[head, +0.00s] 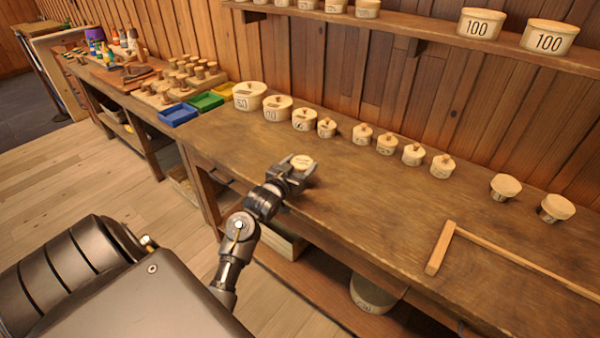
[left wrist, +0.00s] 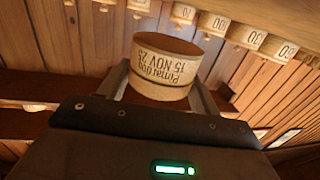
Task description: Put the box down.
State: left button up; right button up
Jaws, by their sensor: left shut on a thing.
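A small round pale wooden box (head: 302,162) is between the fingers of my left gripper (head: 299,169), over the front part of the workbench (head: 380,220). In the left wrist view the box (left wrist: 165,68) shows upside down in the picture, with dark lettering that includes "15 NOV 25", and the finger on each side of it. My left gripper is shut on this box. I cannot tell whether the box touches the bench top. My right gripper is in neither view.
Several lidded pale boxes (head: 277,107) stand in a row along the back of the bench. Coloured trays (head: 178,114) and turned pieces are at the left. A wall shelf (head: 400,22) holds more boxes. The bench middle is clear.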

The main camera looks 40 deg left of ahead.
pick_arm(q)
jog(key=shift+w+a+f, duration=0.4)
jog(key=shift+w+f, duration=0.1)
jog(key=shift+f, duration=0.25)
notch_tip(320, 180, down, 3)
jog(key=shift+w+a+f+p, duration=0.1)
jog(key=shift+f+p, duration=0.1)
jog(key=shift+p, duration=0.2)
jog(key=o, duration=0.5)
jog(key=shift+f, duration=0.15)
jog(key=o, duration=0.5)
